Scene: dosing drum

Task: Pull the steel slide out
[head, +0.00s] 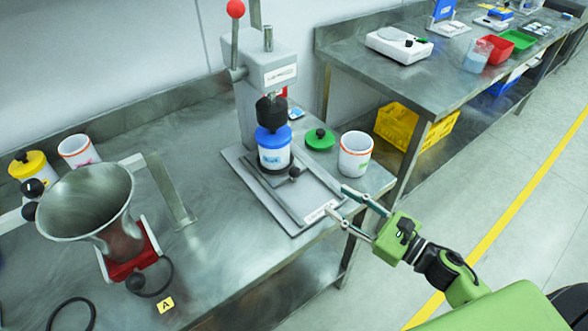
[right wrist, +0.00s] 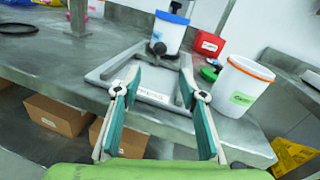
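The steel slide (head: 281,180) lies in the base of the grey press, under a white jar with a blue lid (head: 275,149). A small black knob (head: 294,173) shows in front of the jar; it also shows in the right wrist view (right wrist: 158,48). Two rails run from there to the labelled front bar (head: 320,212) of the base. My right gripper (head: 340,202) is open and empty, at the front right corner of the base. In the right wrist view its fingers (right wrist: 160,95) spread on either side of the labelled bar, with the knob farther beyond. My left gripper is not in view.
A white cup with an orange rim (head: 355,155) stands right of the press, near my right gripper. A green lid (head: 320,139) lies behind it. A steel funnel (head: 88,205) on a red stand is at the left. The bench's front edge is close below my gripper.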

